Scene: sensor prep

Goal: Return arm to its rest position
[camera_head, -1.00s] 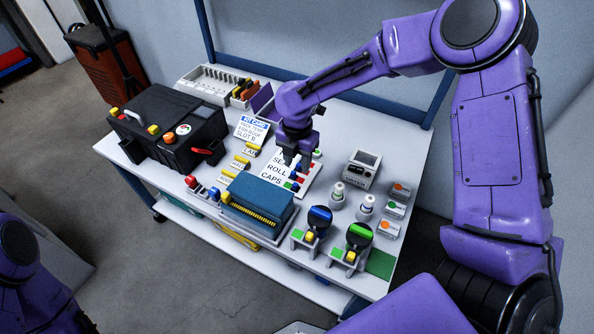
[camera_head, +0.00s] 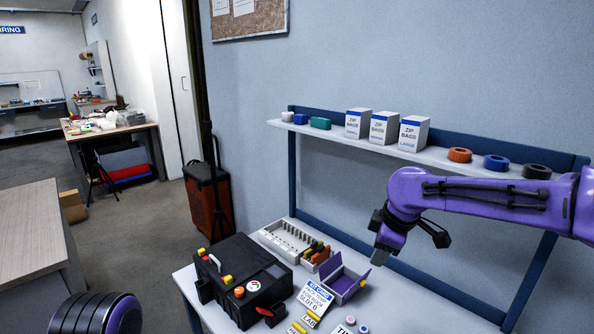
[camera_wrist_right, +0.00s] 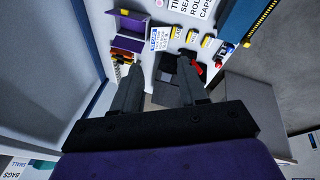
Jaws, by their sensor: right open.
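My right arm comes in from the right in the head view. Its purple wrist and dark gripper (camera_head: 381,255) hang above the back of the white workbench (camera_head: 408,290), near the open purple box (camera_head: 350,289). In the right wrist view the gripper (camera_wrist_right: 158,75) has its two dark fingers spread apart with nothing between them. The bench with the box, labels and black case shows beyond them, apart from the fingers. Only a rounded purple piece of my left arm shows at the bottom left of the head view; its gripper is out of frame.
The black case (camera_head: 244,288), the grey slotted rack (camera_head: 290,241) and a kit card (camera_head: 319,298) stand on the bench. A shelf (camera_head: 335,131) behind it carries zip-bag boxes (camera_head: 384,128) and tape rolls. Open floor (camera_head: 140,235) lies left of the bench.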

